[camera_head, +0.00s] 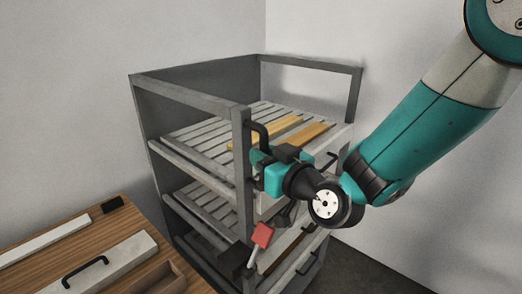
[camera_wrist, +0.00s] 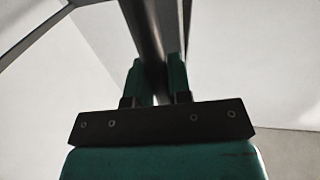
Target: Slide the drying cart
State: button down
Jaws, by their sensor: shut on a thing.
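The drying cart (camera_head: 241,180) is a grey frame with slatted shelves, standing upright in the middle of the head view. A black handle (camera_head: 263,130) sits on its front post. My gripper (camera_head: 259,158), teal with a dark mount, is shut on this handle. In the wrist view, a dark bar (camera_wrist: 143,30) runs between the two teal fingers of my gripper (camera_wrist: 156,78). My gripper and wrist hide part of the cart's shelves and right front.
Two yellowish strips (camera_head: 304,137) lie on the top shelf. A red-ended lever (camera_head: 262,235) juts out low at the cart's front. A wooden bench (camera_head: 122,212) with a pale, black-handled panel (camera_head: 112,262) stands at the left. Walls are behind; dark floor shows at the lower right.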

jog(key=shift+s+a, duration=0.15)
jog(key=shift+s, duration=0.05)
jog(key=c, duration=1.1)
grip_release()
jog(key=shift+s+a, duration=0.1)
jog(key=shift+a, duration=0.05)
